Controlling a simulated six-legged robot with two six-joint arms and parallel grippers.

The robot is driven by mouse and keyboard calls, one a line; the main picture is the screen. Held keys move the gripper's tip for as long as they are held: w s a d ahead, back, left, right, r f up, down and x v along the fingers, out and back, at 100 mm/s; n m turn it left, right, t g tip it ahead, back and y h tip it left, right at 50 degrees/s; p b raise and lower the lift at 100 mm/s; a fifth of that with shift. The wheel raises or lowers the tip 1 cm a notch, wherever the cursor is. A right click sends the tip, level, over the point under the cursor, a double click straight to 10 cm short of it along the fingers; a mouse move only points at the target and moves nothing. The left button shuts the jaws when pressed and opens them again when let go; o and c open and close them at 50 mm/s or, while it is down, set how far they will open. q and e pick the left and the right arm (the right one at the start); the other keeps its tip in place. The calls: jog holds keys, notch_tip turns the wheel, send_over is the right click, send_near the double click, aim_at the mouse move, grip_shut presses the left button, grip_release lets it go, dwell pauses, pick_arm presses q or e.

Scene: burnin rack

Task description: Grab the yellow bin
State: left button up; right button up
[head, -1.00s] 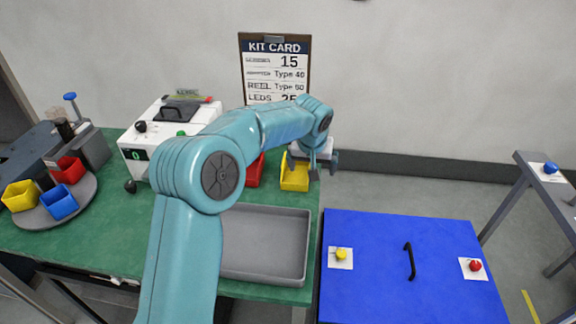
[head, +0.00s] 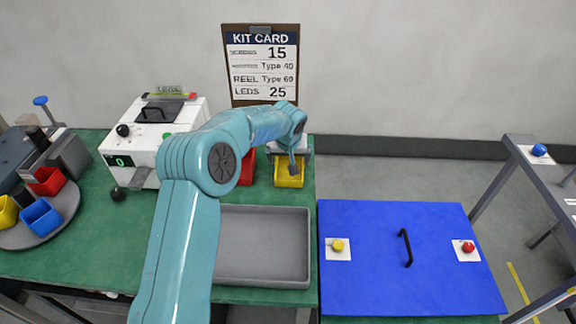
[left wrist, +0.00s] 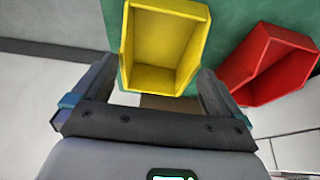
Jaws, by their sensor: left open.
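A yellow bin (head: 289,179) stands at the right back edge of the green table, open side up. My left gripper (head: 293,163) is over this bin in the head view, partly covering it. In the left wrist view the empty yellow bin (left wrist: 165,50) lies ahead of and between the two open fingers of the gripper (left wrist: 157,72). The fingers hold nothing, and I cannot tell whether they touch its walls. Another yellow bin (head: 8,212) sits on the round tray at the far left. My right gripper is not in view.
A red bin (left wrist: 272,65) stands close beside the yellow one. A grey tray (head: 262,281) lies in front, and a white machine (head: 150,140) is to the left. A blue panel with a black handle (head: 406,248) is at the right. A round tray (head: 40,236) also holds bins.

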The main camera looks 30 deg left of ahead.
pick_arm(q)
jog(key=shift+w+f+p, duration=0.3)
jog(key=shift+f+p, duration=0.05)
jog(key=shift+f, duration=0.15)
jog(key=x, duration=0.2)
jog(key=p+x, duration=0.1)
jog(key=x, duration=0.1)
jog(key=shift+w+a+f, duration=0.25)
jog(key=shift+a+f, duration=0.05)
jog(key=shift+a, duration=0.05)
jog(key=shift+d, duration=0.1)
jog(key=shift+d+r, duration=0.1)
jog(key=shift+r, duration=0.05)
jog(key=shift+s+r, duration=0.1)
jog(key=shift+s, duration=0.05)
jog(key=c, duration=0.7)
